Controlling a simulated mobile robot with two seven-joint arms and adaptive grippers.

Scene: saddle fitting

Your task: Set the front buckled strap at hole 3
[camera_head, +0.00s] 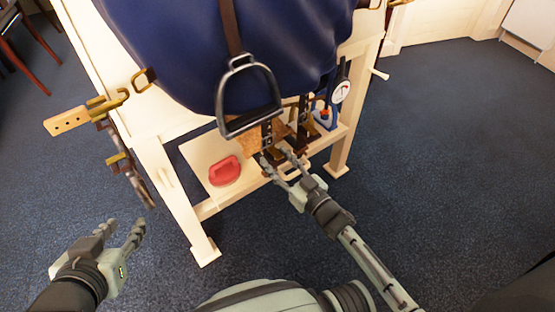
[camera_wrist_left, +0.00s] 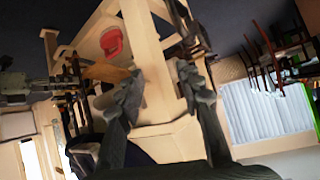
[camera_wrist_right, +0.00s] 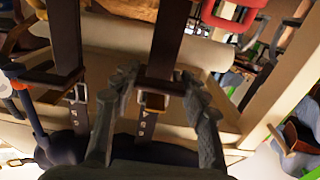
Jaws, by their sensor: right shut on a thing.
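In the right wrist view a dark strap (camera_wrist_right: 170,40) runs between my right gripper's fingers (camera_wrist_right: 160,88). It carries a brown crosspiece, a small metal buckle (camera_wrist_right: 154,102) and a row of holes below. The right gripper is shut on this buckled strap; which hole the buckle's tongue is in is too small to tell. A second buckled strap (camera_wrist_right: 68,38) hangs beside it, apart from the fingers. In the head view my right gripper (camera_head: 277,163) is below the stirrup at the hanging straps. I cannot tell which strap is the front one. My left gripper (camera_head: 122,228) is open and empty.
A blue saddle (camera_head: 180,40) covers the pale wooden stand (camera_head: 157,165). A metal stirrup (camera_head: 246,95) hangs just above the right gripper. A red object (camera_head: 224,171) and a dial gauge (camera_head: 341,91) are nearby. Brass-fitted straps (camera_head: 118,160) hang at the stand's left.

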